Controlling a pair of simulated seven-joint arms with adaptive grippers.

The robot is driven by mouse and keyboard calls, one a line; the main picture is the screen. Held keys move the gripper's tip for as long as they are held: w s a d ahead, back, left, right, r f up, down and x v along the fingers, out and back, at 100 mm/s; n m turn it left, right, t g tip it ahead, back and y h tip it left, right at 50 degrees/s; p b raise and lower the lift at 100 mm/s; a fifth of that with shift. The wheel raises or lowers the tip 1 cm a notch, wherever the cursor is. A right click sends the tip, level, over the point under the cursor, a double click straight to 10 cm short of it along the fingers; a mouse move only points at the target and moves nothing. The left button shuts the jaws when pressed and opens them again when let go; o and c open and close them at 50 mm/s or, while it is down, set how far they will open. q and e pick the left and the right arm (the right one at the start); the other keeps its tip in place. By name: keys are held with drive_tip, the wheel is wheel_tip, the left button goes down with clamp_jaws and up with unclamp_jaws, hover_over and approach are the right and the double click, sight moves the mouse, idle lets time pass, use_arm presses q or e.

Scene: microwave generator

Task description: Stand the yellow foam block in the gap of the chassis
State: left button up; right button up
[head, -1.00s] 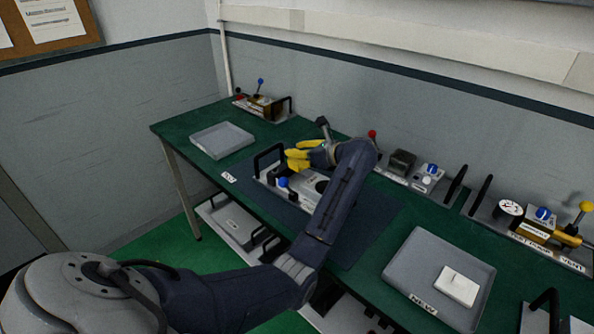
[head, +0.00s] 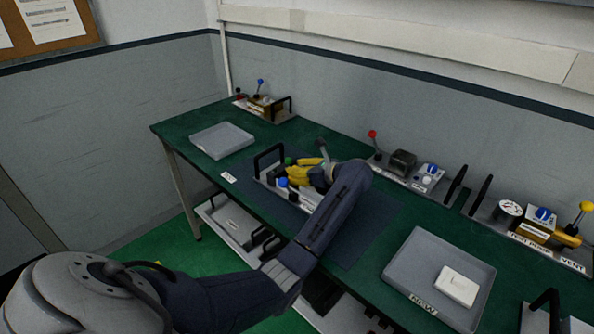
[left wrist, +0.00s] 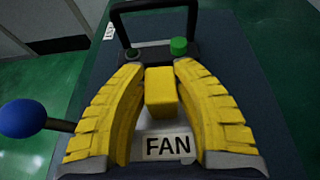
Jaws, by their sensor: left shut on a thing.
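My left gripper (head: 302,171) has yellow ribbed fingers and is low over the chassis (head: 268,180). In the left wrist view the gripper (left wrist: 159,75) is shut on the yellow foam block (left wrist: 160,93), which sits between the fingertips. The chassis shows there as a pale plate with a FAN label (left wrist: 167,146), a black handle (left wrist: 122,28) and a green knob (left wrist: 179,46). The block is above or just beyond the label. Its lower end and the gap are hidden, so I cannot tell whether it touches the chassis. My right gripper is not in view.
A blue knob (left wrist: 22,118) sticks out left of the fingers. An empty grey tray (head: 222,140) stands at the left. A tray marked NEW (head: 425,250) holds a white block (head: 458,286) at the right. Control units (head: 405,166) line the wall side.

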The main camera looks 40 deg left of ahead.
use_arm(q)
drive_tip(key=shift+f, duration=0.1)
drive_tip(key=o, duration=0.7)
drive_tip(key=shift+o, duration=0.2)
drive_tip(key=shift+d+r, duration=0.15)
drive_tip(key=shift+r, duration=0.05)
drive_tip(key=v, duration=1.1)
drive_tip(key=shift+d+r, duration=0.15)
drive_tip(key=shift+d, duration=0.15)
